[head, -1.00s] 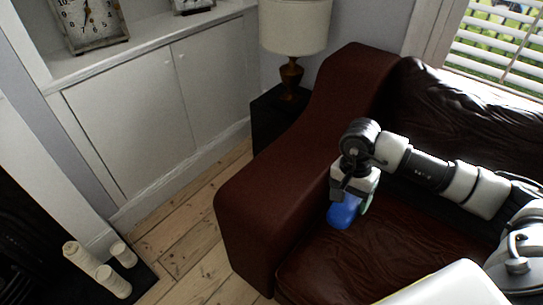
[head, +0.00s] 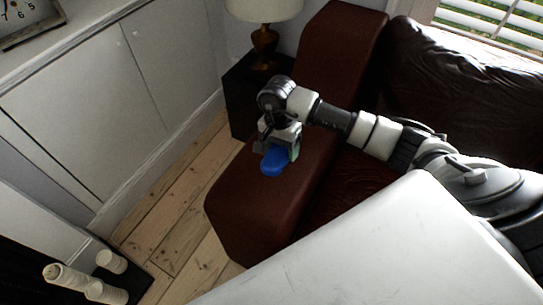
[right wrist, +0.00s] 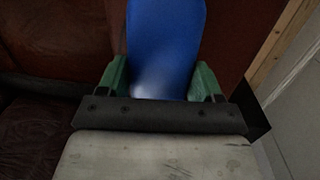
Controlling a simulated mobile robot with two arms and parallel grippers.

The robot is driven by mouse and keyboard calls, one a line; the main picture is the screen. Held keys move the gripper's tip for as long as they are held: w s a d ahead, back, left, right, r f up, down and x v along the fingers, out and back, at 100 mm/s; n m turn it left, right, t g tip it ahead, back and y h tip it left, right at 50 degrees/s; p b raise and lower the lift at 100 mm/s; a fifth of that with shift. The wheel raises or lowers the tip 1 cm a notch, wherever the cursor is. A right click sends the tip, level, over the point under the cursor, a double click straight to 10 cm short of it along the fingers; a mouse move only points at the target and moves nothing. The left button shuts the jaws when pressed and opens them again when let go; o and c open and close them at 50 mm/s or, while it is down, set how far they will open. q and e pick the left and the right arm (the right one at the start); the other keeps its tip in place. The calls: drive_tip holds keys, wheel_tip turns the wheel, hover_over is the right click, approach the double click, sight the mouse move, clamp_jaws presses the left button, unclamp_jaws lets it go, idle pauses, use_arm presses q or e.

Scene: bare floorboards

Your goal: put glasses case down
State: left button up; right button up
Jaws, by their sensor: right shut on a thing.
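The glasses case (head: 273,163) is blue and smooth. In the head view it shows below my right gripper (head: 277,152), over the brown sofa's armrest (head: 262,195). In the right wrist view the case (right wrist: 165,45) stands out between the two green fingers of the gripper (right wrist: 164,80), which is shut on it. I cannot tell whether the case touches the armrest or hangs just above it. My left gripper is not in view.
A dark side table (head: 243,88) with a lamp (head: 264,45) stands behind the armrest. White cupboards (head: 90,100) line the left wall. Bare floorboards (head: 170,220) lie between. The sofa seat (head: 345,200) is partly hidden by my body.

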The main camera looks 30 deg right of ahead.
sight(272, 150)
drive_tip(key=shift+w+a+f, duration=0.8)
drive_tip(key=shift+w+a, duration=0.1)
drive_tip(key=shift+f, duration=1.95)
drive_tip(key=shift+f, duration=0.15)
drive_tip(key=o, duration=0.9)
drive_tip(key=shift+o, duration=0.2)
